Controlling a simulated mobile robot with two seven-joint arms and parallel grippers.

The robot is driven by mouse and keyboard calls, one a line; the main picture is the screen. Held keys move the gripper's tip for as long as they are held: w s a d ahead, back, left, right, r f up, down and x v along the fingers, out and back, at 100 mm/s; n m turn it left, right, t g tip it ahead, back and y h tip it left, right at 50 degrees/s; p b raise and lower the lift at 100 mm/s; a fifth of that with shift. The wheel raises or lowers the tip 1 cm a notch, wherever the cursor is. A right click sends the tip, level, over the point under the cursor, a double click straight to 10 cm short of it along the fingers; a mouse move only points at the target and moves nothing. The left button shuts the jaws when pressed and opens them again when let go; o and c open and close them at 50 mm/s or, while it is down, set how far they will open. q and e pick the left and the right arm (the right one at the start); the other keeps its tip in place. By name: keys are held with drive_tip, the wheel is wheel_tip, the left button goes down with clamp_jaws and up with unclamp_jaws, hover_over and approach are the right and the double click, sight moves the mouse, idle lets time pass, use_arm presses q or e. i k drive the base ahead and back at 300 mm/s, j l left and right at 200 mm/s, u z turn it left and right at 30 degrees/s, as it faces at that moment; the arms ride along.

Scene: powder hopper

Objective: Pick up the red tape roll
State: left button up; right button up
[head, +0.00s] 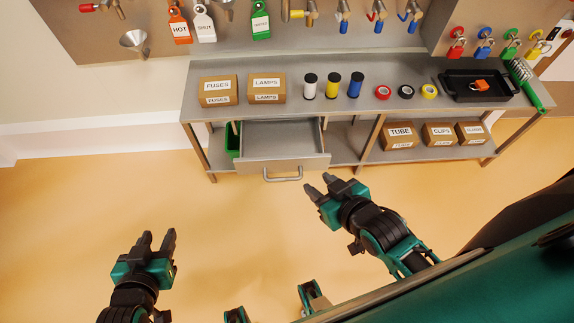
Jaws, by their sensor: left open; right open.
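The red tape roll (383,92) lies flat on the grey bench top, left of a black tape roll (406,92) and a yellow tape roll (429,91). My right gripper (317,184) is open and empty, over the floor in front of the bench, below and left of the red roll in the picture. My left gripper (159,238) is open and empty, over the floor at the lower left, far from the bench.
An open drawer (284,164) juts out under the bench top (300,118). A black tray (455,94) holds an orange item (480,86). Labelled boxes (398,136) sit on the lower shelf.

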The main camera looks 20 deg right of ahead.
sight(380, 96)
drive_tip(key=z, duration=1.4)
drive_tip(key=u, duration=0.5)
drive_tip(key=i+l+u, duration=0.4)
drive_tip(key=l, duration=0.15)
drive_tip(key=l+u, duration=0.25)
drive_tip(key=i+l, duration=0.15)
drive_tip(key=l, duration=0.15)
drive_tip(key=i+l, duration=0.1)
drive_tip(key=l, duration=0.2)
drive_tip(key=i+l, duration=0.15)
drive_tip(key=l, duration=0.15)
drive_tip(key=i+l+u, duration=0.1)
drive_tip(key=l, duration=0.25)
